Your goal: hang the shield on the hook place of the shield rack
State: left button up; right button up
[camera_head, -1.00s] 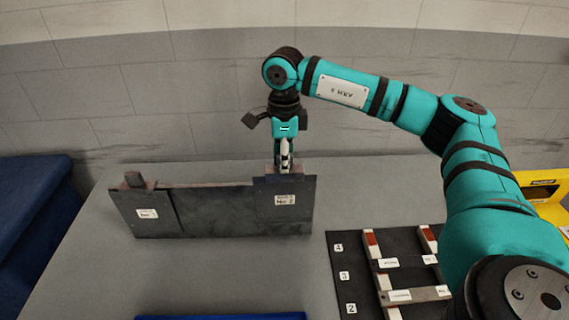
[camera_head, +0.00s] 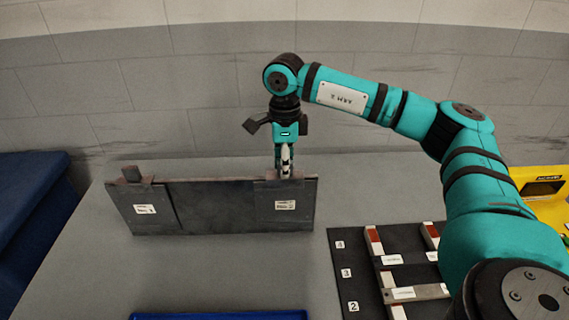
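The shield rack (camera_head: 142,224) is a wide dark structure standing on the grey table, with a label at each end and a block on top at its left end. A dark flat plate (camera_head: 220,207), which looks like the shield, stands against its right part; where plate and rack meet is hard to tell. My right gripper (camera_head: 285,170) points down at the top edge near the right label. Its fingertips are at a small block there. They look close together, but I see them edge-on, so their grip is unclear. My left gripper is out of view.
A dark mat (camera_head: 346,292) with numbers and labelled red-and-white bars lies right of the rack. A blue tray (camera_head: 220,315) shows at the bottom edge. A blue bin (camera_head: 30,205) stands at left, a yellow case (camera_head: 538,205) at right.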

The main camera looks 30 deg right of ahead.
jog(key=o, duration=0.3)
notch_tip(320, 180, up, 12)
dwell(0.6)
